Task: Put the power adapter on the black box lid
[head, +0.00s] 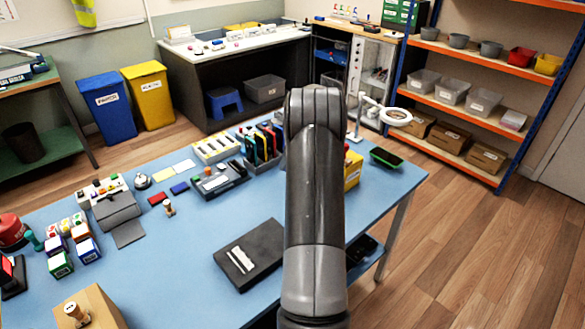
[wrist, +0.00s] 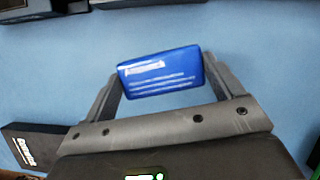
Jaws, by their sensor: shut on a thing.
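My gripper (wrist: 160,82) is shut on a blue block with white print (wrist: 160,73), one finger at each side. The print is too blurred to confirm that this is the power adapter, and no other adapter is clear to me. The block is over the blue table top; its height is unclear. The black box lid (head: 250,253) lies flat on the near part of the table in the head view, left of my arm. A dark corner with white lettering, probably the same lid (wrist: 32,146), shows at lower left in the wrist view. My arm hides the gripper in the head view.
The blue table (head: 180,265) is bare around the lid. A grey tray (head: 220,182), phones in a rack (head: 262,143), a yellow box (head: 352,170) and a green-edged black tray (head: 386,158) stand farther back.

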